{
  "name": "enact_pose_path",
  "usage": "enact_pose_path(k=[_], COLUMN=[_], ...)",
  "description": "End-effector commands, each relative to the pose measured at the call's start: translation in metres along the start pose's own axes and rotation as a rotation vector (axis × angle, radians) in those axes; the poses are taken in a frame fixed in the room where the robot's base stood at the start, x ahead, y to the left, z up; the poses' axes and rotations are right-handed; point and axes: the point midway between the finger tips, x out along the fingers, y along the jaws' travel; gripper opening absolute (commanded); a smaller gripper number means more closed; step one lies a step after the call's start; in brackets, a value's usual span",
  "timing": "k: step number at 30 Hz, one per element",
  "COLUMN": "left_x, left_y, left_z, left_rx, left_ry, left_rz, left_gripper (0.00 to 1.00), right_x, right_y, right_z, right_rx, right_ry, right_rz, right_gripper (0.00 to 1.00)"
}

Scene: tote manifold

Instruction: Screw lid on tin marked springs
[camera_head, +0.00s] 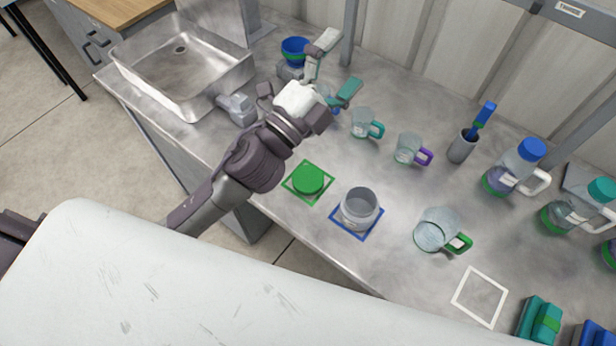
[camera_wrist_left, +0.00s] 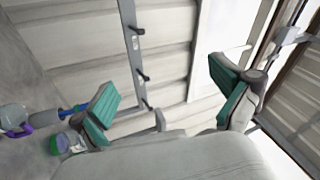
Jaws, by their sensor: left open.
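A grey-white round tin (camera_head: 360,209) stands upright inside a blue square outline on the metal counter. Its top looks open, and I cannot read any marking on it. A round green lid (camera_head: 308,180) lies flat inside a green square outline, just left of the tin and apart from it. My left gripper (camera_head: 338,68) is over the back of the counter, beyond the lid and tin. Its teal-padded fingers are spread and empty, as the left wrist view (camera_wrist_left: 168,105) also shows. My right gripper is out of view.
A sink (camera_head: 181,62) is at the left, with a blue-rimmed container (camera_head: 296,51) near the gripper. Glass mugs with teal (camera_head: 361,124), purple (camera_head: 408,149) and green (camera_head: 437,230) handles stand around. Jugs (camera_head: 517,167) line the right. A white square outline (camera_head: 480,296) is empty.

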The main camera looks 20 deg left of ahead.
Motion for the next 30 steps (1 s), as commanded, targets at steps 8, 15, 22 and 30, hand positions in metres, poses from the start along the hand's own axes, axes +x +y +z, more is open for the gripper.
enact_pose_path(k=[8,15,22,30], left_x=[-0.025,-0.093,-0.121,-0.126], left_y=[0.044,0.127,0.123,0.119], left_z=[-0.127,-0.023,0.078,0.092], left_rx=[0.908,1.501,1.672,1.683], left_ry=[1.021,1.756,2.077,2.121], left_rz=[-0.113,0.204,0.547,0.606], left_gripper=[1.0,1.0,1.0,1.0], right_x=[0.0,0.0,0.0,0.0], right_y=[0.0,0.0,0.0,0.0], right_z=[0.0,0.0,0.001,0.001], right_rx=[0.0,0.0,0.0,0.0], right_ry=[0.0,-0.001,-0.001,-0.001], right_rz=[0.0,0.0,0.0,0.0], right_gripper=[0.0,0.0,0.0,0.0])
